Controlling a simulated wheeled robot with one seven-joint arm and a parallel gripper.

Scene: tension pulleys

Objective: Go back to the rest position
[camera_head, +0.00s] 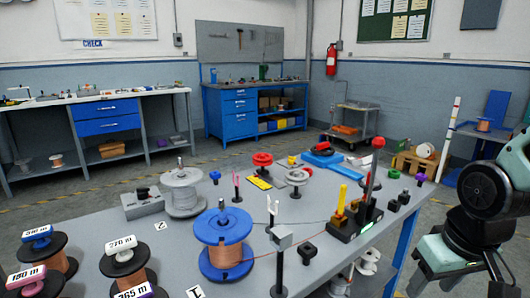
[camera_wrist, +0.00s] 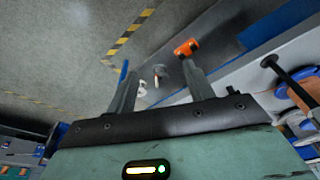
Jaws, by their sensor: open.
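My gripper (camera_wrist: 155,72) shows in the wrist view with its two dark fingers spread apart and nothing seen held between them. Floor and part of a grey surface show beyond the fingers. An orange piece (camera_wrist: 186,48) appears at the right fingertip; I cannot tell whether it belongs to the finger. In the head view my arm stands at the right edge, beside the grey table (camera_head: 130,228), and the gripper itself is not clearly seen there.
The table bears a blue spool (camera_head: 237,226), a grey spool (camera_head: 182,179), a red pulley (camera_head: 262,159) and a black-based fixture (camera_head: 345,231) near my arm. Labelled copper spools (camera_head: 122,264) stand at front left. A blue workbench (camera_head: 228,112) and a cart (camera_head: 354,119) stand behind.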

